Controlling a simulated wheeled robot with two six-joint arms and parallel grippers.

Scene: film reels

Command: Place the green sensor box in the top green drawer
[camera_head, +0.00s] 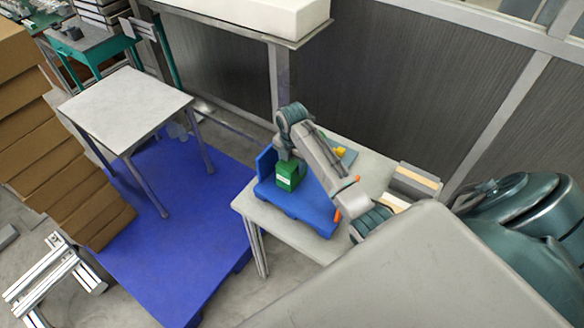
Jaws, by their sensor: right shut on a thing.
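The green sensor box (287,178), a small green block with a white label, is at the left end of a blue tray (312,209) on a pale table. My right gripper (286,160) reaches down from above and is shut on the top of the box. Whether the box touches the tray cannot be told. My left gripper is out of view. A green-framed bench (93,46) stands at the far upper left, but no green drawer can be made out clearly.
The pale table (252,206) also holds a yellow item (340,152) and a grey box (414,181) at right. A white-topped table (126,108) stands on a blue platform (172,240). Stacked cardboard boxes (45,150) line the left. A white shelf (250,14) overhangs behind.

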